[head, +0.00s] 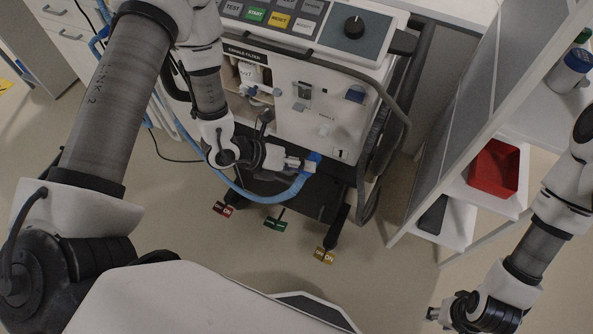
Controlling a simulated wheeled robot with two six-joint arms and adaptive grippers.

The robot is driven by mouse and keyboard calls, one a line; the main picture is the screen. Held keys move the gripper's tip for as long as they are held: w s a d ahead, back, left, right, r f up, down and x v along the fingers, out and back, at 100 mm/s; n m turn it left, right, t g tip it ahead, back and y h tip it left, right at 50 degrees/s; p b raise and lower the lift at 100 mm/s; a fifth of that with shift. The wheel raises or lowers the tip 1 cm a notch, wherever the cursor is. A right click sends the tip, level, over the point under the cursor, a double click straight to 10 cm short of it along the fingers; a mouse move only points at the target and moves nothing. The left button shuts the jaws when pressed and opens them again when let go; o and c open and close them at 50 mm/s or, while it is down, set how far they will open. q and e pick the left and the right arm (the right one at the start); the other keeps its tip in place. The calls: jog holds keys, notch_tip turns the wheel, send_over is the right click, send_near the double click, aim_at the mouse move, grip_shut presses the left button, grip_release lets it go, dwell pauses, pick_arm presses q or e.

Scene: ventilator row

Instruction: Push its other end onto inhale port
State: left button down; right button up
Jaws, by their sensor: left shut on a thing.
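A blue hose (236,186) hangs in a curve at the front of the ventilator (290,92). My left gripper (308,163) is shut on the hose's blue end (314,158), low on the ventilator's front near the label "1". A pale stub (325,130) on the front panel lies just above that end. I cannot tell which fitting is the inhale port, or whether the hose end touches one. My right gripper (434,314) is low at the right, away from the ventilator; its fingers are too small to read.
A shelf unit on the right holds a red bin (494,167). A dark handle rail (392,105) runs along the ventilator's right side. Floor between ventilator and shelf is clear.

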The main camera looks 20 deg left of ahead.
pick_arm(q)
jog(key=shift+n+t, duration=0.3)
jog(key=shift+n, duration=0.1)
jog(key=w, duration=0.5)
jog(key=shift+w+a+f, duration=0.15)
jog(key=shift+a+f, duration=0.15)
jog(key=shift+f, duration=0.05)
jog(key=shift+w+b, duration=0.4)
jog(key=shift+w, duration=1)
dwell(0.4)
jog(key=shift+w+r, duration=0.15)
jog(key=shift+w, duration=0.05)
dwell(0.7)
jog(key=c, duration=0.7)
grip_release()
jog(key=shift+c, duration=0.2)
jog(key=shift+s, duration=0.1)
jog(key=v, duration=1.1)
jog(key=shift+s+r, duration=0.25)
jog(key=shift+r, duration=0.05)
